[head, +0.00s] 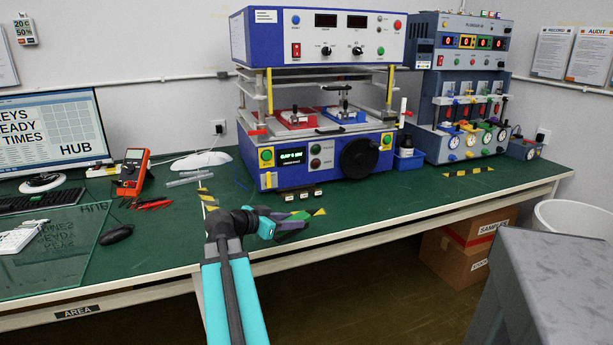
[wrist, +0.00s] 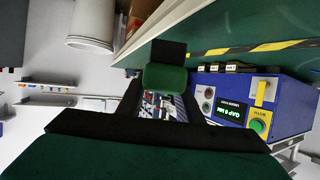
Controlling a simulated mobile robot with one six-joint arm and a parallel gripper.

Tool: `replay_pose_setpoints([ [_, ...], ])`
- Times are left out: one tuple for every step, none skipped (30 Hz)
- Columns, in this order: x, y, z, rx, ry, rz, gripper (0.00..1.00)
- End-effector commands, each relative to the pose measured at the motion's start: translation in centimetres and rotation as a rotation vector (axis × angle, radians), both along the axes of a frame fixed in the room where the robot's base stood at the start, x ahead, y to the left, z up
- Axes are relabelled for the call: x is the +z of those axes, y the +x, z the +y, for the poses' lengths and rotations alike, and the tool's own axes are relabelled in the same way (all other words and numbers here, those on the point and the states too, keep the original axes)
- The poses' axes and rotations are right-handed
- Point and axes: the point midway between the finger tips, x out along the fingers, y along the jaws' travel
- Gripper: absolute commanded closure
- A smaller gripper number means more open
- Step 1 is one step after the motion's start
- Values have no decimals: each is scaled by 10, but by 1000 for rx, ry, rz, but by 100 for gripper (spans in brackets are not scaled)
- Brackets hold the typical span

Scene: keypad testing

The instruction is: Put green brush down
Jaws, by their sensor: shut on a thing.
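My gripper (head: 289,225) is over the front edge of the green bench, in front of the blue test fixture. It is shut on the green brush (head: 293,215), which shows as a small green piece between the jaws. In the wrist view, a large dark green surface fills the bottom and a smaller green block (wrist: 165,79) sits in a black frame. The jaws and arm hide much of the brush. I cannot tell whether it touches the bench.
The blue test fixture (head: 315,172) stands behind my gripper. The bench top (head: 400,195) is clear to the right.

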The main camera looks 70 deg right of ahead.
Motion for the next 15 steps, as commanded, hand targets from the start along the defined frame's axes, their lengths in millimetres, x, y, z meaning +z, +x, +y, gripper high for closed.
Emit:
replay_pose_setpoints([
  [0,1,-1,1,0,0,92],
  [0,1,-2,1,0,0,92],
  [0,2,-4,1,0,0,92],
  [0,2,-5,1,0,0,92],
  [0,3,-7,1,0,0,92],
  [-1,4,-11,1,0,0,92],
  [-1,5,-13,1,0,0,92],
  [-1,6,-16,1,0,0,92],
  [-1,7,-21,2,0,0,92],
  [-2,8,-24,1,0,0,92],
  [-2,9,-27,1,0,0,92],
  [-3,10,-32,1,0,0,92],
  [-3,11,-35,1,0,0,92],
  [-3,11,-38,1,0,0,92],
  [-4,12,-43,0,0,1,92],
])
